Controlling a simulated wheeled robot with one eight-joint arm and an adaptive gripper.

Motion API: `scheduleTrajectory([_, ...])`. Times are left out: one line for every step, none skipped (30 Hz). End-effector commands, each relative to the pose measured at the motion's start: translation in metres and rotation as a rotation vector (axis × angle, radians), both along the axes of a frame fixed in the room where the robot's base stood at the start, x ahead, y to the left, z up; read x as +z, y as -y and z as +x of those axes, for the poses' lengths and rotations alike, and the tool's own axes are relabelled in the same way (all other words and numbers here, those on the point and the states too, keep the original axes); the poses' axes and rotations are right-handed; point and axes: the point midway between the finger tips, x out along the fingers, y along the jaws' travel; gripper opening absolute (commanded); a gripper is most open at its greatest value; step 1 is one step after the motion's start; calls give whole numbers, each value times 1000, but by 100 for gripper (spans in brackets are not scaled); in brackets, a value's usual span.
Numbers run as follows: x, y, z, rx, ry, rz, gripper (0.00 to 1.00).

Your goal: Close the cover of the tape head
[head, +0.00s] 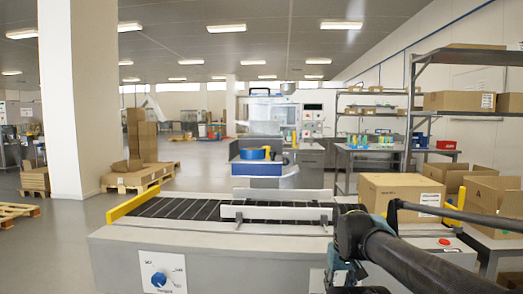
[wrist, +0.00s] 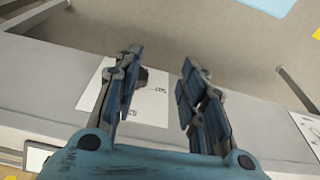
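My gripper (wrist: 158,88) shows in the wrist view with its two blue-grey fingers spread apart and nothing between them. It is over a grey machine edge (wrist: 50,65), with a white marked panel (wrist: 100,80) behind the left finger. A dark knob-like part (wrist: 141,76) shows beside that finger; I cannot tell whether the gripper touches it. In the head view my arm comes in from the right, and the gripper is largely cut off at the bottom edge. A blue round part (head: 251,154) sits on a machine behind the conveyor. I cannot make out the tape head's cover for certain.
A conveyor (head: 178,207) with yellow ends runs across the front, with a white rail (head: 275,212) on it. A cardboard box (head: 385,193) and a red button (head: 445,241) are at the right.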

Motion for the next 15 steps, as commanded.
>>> scheduleTrajectory([0, 0, 0, 0, 0, 0, 38])
scheduleTrajectory([-2, 0, 4, 0, -6, 0, 38])
scheduleTrajectory([-4, 0, 8, 0, -11, 0, 38])
scheduleTrajectory([-4, 0, 9, 0, -12, 0, 38])
scheduleTrajectory([-4, 0, 9, 0, -12, 0, 38])
scheduleTrajectory([-4, 0, 9, 0, -12, 0, 38])
scheduleTrajectory([-4, 0, 9, 0, -12, 0, 38])
scheduleTrajectory([-4, 0, 9, 0, -12, 0, 38])
scheduleTrajectory([-4, 0, 9, 0, -12, 0, 38])
scheduleTrajectory([-4, 0, 9, 0, -12, 0, 38])
scheduleTrajectory([-4, 0, 9, 0, -12, 0, 38])
scheduleTrajectory([-4, 0, 9, 0, -12, 0, 38])
scheduleTrajectory([-4, 0, 9, 0, -12, 0, 38])
scheduleTrajectory([-4, 0, 9, 0, -12, 0, 38])
scheduleTrajectory([-4, 0, 9, 0, -12, 0, 36])
